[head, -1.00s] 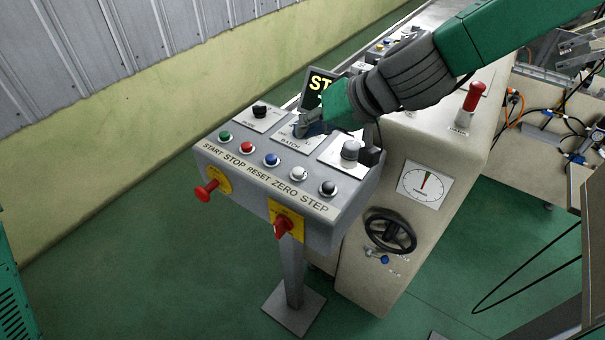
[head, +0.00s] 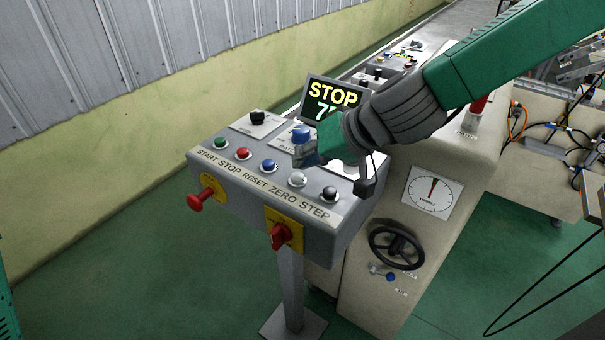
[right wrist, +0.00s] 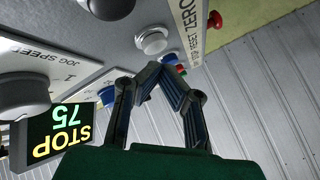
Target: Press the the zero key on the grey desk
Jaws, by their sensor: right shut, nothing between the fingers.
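The grey desk (head: 262,215) is a sloped control box on a post, with a row of keys marked START, STOP, RESET, ZERO, STEP. The zero key (head: 297,179) is the whitish round button above the word ZERO. It also shows in the right wrist view as a white button (right wrist: 153,41) beside the printed ZERO. My right gripper (head: 306,158) is shut and empty, its tips just behind and above the zero key. In the right wrist view the fingertips (right wrist: 168,72) appear close to the key; a gap seems to remain, though contact is hard to judge. My left gripper is out of view.
A blue reset key (head: 268,166) and a black step key (head: 329,193) flank the zero key. A blue-topped knob (head: 301,134) stands behind my fingers. The display (head: 333,98) reads STOP, with 75 in the wrist view. A red-yellow switch (head: 281,235) is on the front.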

